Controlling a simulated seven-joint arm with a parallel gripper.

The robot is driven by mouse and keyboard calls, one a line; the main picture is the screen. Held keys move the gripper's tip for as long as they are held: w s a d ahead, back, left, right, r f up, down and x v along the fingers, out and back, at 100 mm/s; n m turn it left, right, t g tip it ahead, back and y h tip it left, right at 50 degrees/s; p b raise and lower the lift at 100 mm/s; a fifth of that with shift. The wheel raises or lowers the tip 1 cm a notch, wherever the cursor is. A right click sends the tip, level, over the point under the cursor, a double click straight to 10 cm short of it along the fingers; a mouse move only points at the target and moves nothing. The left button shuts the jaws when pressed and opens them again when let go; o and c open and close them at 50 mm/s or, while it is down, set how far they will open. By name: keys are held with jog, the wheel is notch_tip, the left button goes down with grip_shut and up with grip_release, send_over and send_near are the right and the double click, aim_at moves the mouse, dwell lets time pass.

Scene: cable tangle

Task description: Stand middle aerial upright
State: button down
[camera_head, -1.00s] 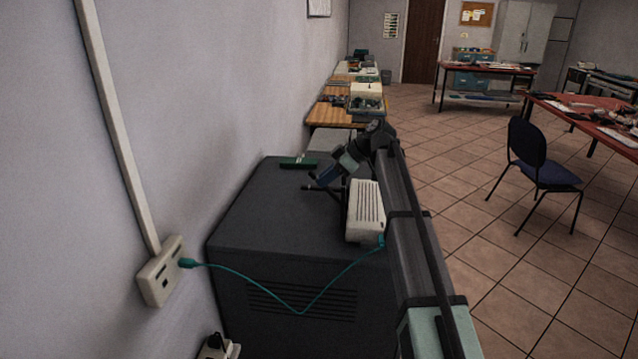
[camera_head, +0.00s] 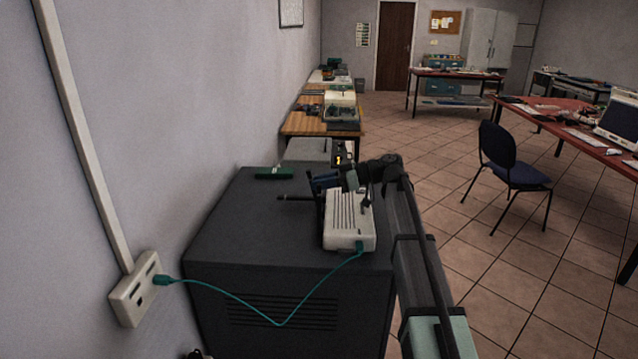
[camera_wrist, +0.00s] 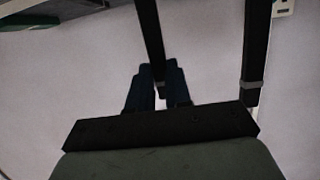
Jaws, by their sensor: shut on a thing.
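A white router box (camera_head: 348,222) with a slotted top sits near the right edge of a dark cabinet top. My gripper (camera_head: 318,182) is low at its far left side. In the wrist view my blue fingers (camera_wrist: 159,90) are shut around the dark middle aerial (camera_wrist: 150,35), near its grey ring. The aerial lies lowered, pointing away toward the wall. A second dark aerial (camera_wrist: 256,45) runs beside it, apart from my fingers. In the head view a dark aerial (camera_head: 295,198) sticks out left from the router, nearly level.
A teal cable (camera_head: 278,324) hangs in a loop from the router to a wall socket (camera_head: 135,290). A green box (camera_head: 274,173) lies at the back of the dark cabinet (camera_head: 235,225). The wall is on the left. The cabinet top left of the router is mostly clear.

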dwell(0.3)
jog(key=c, duration=1)
grip_release()
jog(key=shift+c, duration=0.2)
jog(key=shift+d, duration=0.1)
jog(key=v, duration=1.3)
jog(key=shift+d, duration=0.3)
jog(key=shift+r, duration=0.1)
jog(key=shift+c, duration=0.2)
